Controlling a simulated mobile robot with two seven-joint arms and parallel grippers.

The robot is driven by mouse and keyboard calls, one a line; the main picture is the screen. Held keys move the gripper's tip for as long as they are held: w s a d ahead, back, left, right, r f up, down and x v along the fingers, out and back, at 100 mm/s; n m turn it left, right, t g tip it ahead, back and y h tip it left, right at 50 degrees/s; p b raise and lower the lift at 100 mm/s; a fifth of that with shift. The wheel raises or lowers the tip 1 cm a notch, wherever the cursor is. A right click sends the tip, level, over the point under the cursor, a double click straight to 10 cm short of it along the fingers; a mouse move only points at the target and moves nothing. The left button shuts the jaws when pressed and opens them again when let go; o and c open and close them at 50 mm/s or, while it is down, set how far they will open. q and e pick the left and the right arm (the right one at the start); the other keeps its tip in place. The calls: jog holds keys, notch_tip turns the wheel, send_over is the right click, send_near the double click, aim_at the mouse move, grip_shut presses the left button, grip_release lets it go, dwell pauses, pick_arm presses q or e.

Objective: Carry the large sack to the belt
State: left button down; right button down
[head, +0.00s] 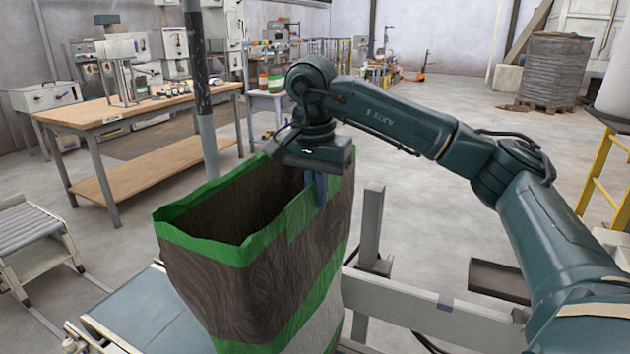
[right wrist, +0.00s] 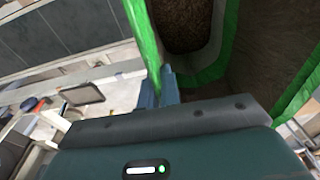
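The large sack (head: 228,290) is brown with green bands and a green rim, and its top is open. It stands roughly upright at the centre of the head view; its base is out of frame. My right gripper (head: 320,188) points down at the sack's right rim, with its blue fingers on the wall. In the right wrist view, the fingers (right wrist: 160,90) close on the sack's green edge (right wrist: 146,42), and brown contents (right wrist: 184,25) show inside. A blue-grey belt (head: 150,306) lies behind and left of the sack. My left gripper is not in view.
A roller conveyor (head: 32,240) stands at the left edge. A grey post (head: 203,110) rises just behind the sack. A wooden workbench (head: 150,112) is farther back. A pale rail frame (head: 430,312) runs right of the sack. Open floor lies beyond, towards a wrapped pallet (head: 552,72).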

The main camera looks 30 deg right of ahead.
aim_at(317, 213)
jog(key=shift+w+f, duration=0.1)
jog(key=shift+f, duration=2.2)
jog(key=c, duration=2)
grip_release()
jog(key=shift+f, duration=0.35)
jog(key=shift+c, duration=0.2)
jog(key=o, duration=0.4)
jog(key=shift+r, duration=0.2)
jog(key=r, duration=0.7)
jog(key=s+a+r+p, duration=0.1)
jog(key=r, duration=0.3)
jog(key=shift+a+r, duration=0.1)
jog(key=shift+r, duration=0.35)
